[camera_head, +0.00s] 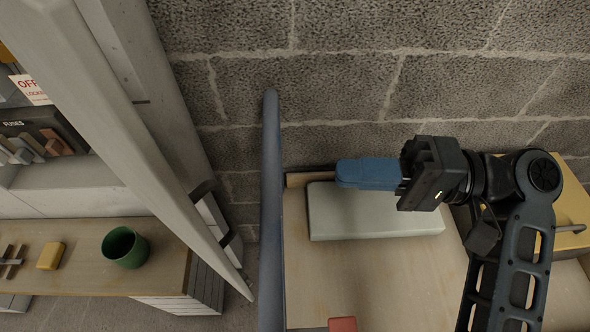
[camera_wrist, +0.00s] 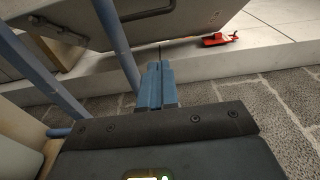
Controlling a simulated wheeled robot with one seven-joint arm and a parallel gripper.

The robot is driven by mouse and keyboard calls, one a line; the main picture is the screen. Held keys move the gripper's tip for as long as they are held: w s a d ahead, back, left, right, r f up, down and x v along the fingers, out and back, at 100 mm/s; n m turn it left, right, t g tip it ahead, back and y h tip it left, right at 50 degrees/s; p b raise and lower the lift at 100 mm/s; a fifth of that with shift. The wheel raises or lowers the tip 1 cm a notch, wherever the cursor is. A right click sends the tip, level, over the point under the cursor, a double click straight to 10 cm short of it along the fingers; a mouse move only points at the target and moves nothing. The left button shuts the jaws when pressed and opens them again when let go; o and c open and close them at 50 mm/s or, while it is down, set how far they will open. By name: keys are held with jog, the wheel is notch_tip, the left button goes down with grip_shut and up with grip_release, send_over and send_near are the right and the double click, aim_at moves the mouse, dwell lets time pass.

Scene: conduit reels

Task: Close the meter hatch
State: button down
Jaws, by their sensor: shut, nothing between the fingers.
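A large grey panel (camera_head: 140,130), which looks like the meter hatch, stands swung out in the head view. It runs slantwise from the top left to a low corner near the middle, with dark handle-like brackets (camera_head: 205,190) on its right side. A grey panel, likely the same hatch, shows at the top of the wrist view (camera_wrist: 185,22). My gripper (camera_head: 342,172) has blue fingers, shut and empty, pointing left above a pale green box. It is right of the hatch and apart from it, with a blue rail between. The fingers show mid-frame in the wrist view (camera_wrist: 160,75).
The upright blue rail (camera_head: 271,210) edges a wooden cart top (camera_head: 390,285) holding the pale green box (camera_head: 370,222) and a yellow case (camera_head: 572,205). Left are a fuse compartment (camera_head: 35,135) and a wooden surface (camera_head: 75,280) with a green cup (camera_head: 125,247). A block wall (camera_head: 340,80) stands behind.

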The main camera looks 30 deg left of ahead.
jog(key=p+x, duration=0.1)
jog(key=x, duration=0.3)
jog(key=s+p+x, duration=0.1)
jog(key=x, duration=0.2)
jog(key=s+d+p+x, duration=0.1)
jog(key=x, duration=0.3)
jog(key=shift+s+a, duration=0.1)
jog(key=shift+a, duration=0.2)
jog(key=shift+s+a, duration=0.2)
jog(key=shift+s, duration=0.2)
jog(key=shift+f, duration=0.1)
